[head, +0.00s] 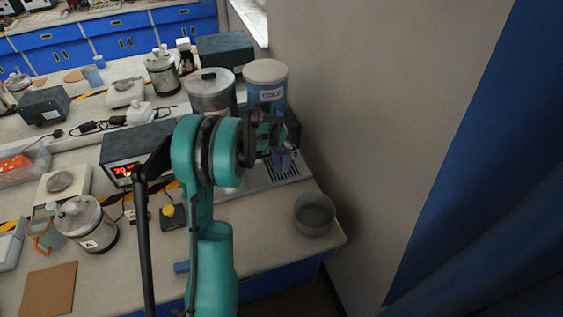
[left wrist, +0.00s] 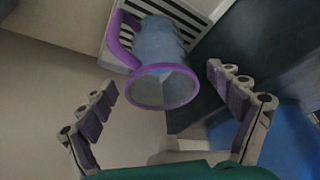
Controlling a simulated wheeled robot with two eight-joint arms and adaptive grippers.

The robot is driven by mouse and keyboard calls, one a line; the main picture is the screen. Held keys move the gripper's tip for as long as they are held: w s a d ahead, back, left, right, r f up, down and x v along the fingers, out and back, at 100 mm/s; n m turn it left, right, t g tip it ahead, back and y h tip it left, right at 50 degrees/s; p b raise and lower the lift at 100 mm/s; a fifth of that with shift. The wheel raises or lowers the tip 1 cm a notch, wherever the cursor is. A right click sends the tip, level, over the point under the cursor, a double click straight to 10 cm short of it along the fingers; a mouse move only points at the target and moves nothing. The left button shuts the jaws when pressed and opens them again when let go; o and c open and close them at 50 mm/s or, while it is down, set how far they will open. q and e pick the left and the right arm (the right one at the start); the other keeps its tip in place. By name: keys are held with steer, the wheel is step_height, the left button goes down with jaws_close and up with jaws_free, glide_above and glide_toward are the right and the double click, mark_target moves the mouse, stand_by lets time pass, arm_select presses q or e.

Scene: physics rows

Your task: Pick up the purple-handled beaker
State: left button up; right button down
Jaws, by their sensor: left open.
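The purple-handled beaker (left wrist: 160,45) has a bluish clear body, a purple rim and a purple handle on its left side in the left wrist view. It stands by a white slotted grille. In the head view the beaker (head: 282,161) is small and partly hidden by my left gripper (head: 277,136). In the left wrist view my left gripper (left wrist: 168,88) is open, one finger on each side of the beaker's rim. The fingers look apart from the beaker, and nothing is held. My right gripper is not in view.
A grey bowl (head: 315,214) stands near the bench's right edge. A large blue-labelled container (head: 266,82) and a lidded metal pot (head: 211,91) stand behind my left arm. A black box with a red display (head: 124,171) is to the left. The wall is close on the right.

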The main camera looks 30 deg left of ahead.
arm_select(q)
steer(key=shift+r, duration=0.1)
steer(key=c, duration=1.9)
